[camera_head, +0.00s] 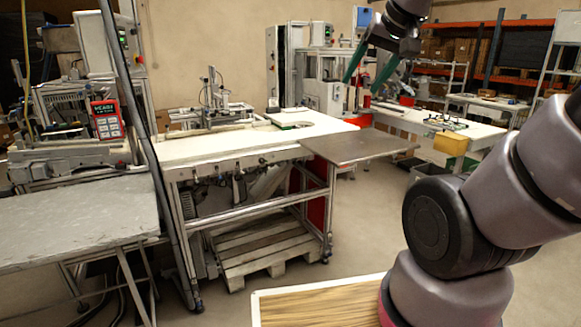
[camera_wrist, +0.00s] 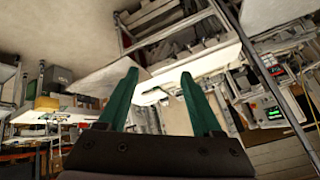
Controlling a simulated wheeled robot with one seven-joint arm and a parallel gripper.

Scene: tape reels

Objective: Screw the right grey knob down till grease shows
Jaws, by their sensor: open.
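I cannot make out a grey knob or any grease in either view. My gripper (camera_head: 362,86) is raised high at the upper middle right of the head view, its two green fingers pointing down and apart. In the wrist view my gripper (camera_wrist: 160,73) shows both green fingers spread with nothing between them. Behind the fingers, in the head view, are a white machine and the far benches, well away from the fingertips.
A white workbench (camera_head: 235,143) with a brown side plate (camera_head: 362,146) stands mid-room above a wooden pallet (camera_head: 262,250). A grey table (camera_head: 75,222) is at left. A wood-topped surface (camera_head: 318,306) lies at bottom centre. Open floor (camera_head: 365,225) lies between.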

